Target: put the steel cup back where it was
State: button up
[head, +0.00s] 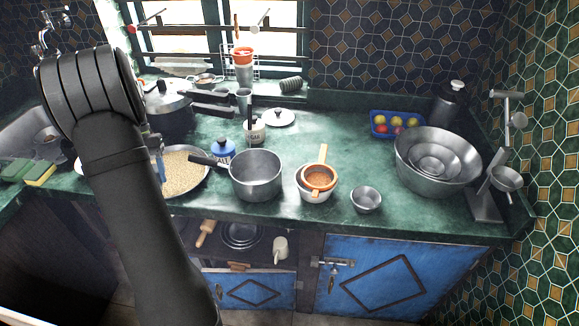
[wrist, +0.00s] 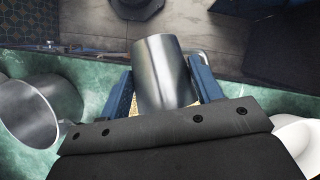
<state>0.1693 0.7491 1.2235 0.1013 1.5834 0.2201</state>
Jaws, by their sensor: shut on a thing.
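The steel cup (wrist: 163,72) is a plain, shiny cylinder in the middle of the wrist view. My gripper (wrist: 162,84) is shut on it, with one blue finger on each side. In the head view my dark arm covers most of the gripper, and only a bit of blue finger (head: 160,165) shows beside the plate of grain. The held cup is hidden there.
A plate of grain (head: 186,181), a saucepan (head: 257,176) with its handle pointing left, a strainer (head: 319,177) on a bowl and a small steel bowl (head: 366,199) line the front. A pressure cooker (head: 168,108) stands behind. The counter's right middle (head: 330,130) is clear.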

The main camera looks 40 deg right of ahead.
jog(key=s+d+r+m+t+h, duration=0.15)
jog(key=s+d+m, duration=0.4)
jog(key=d, duration=0.65)
jog(key=s+d+r+m+t+h, duration=0.1)
jog(key=s+d+m+h, duration=0.4)
jog(key=d, duration=0.7)
jog(key=s+d+r+m+t, duration=0.15)
jog(key=s+d+m, duration=0.25)
jog(key=s+d, duration=0.55)
jog(key=s+d+f+m+g+h, duration=0.15)
jog(key=s+d+m+g, duration=0.25)
jog(key=s+d, duration=0.55)
jog(key=s+d+m+g+h, duration=0.2)
jog(key=s+d+m+g, duration=0.15)
jog(key=s+d, duration=0.6)
jog(key=shift+t, duration=0.25)
jog(key=w+d+f, duration=0.1)
jog(key=w+f, duration=0.1)
jog(key=w, duration=0.2)
jog(key=w+d+f, duration=0.1)
jog(key=w+f, duration=0.1)
jog(key=w, duration=0.3)
jog(key=w+d+f, duration=0.1)
jog(key=w+f, duration=0.2)
jog(key=w, duration=0.1)
jog(key=shift+w+d, duration=0.2)
jog(key=shift+w, duration=0.2)
jog(key=shift+f, duration=2.05)
jog(key=shift+f, duration=0.1)
jog(key=o, duration=1.1)
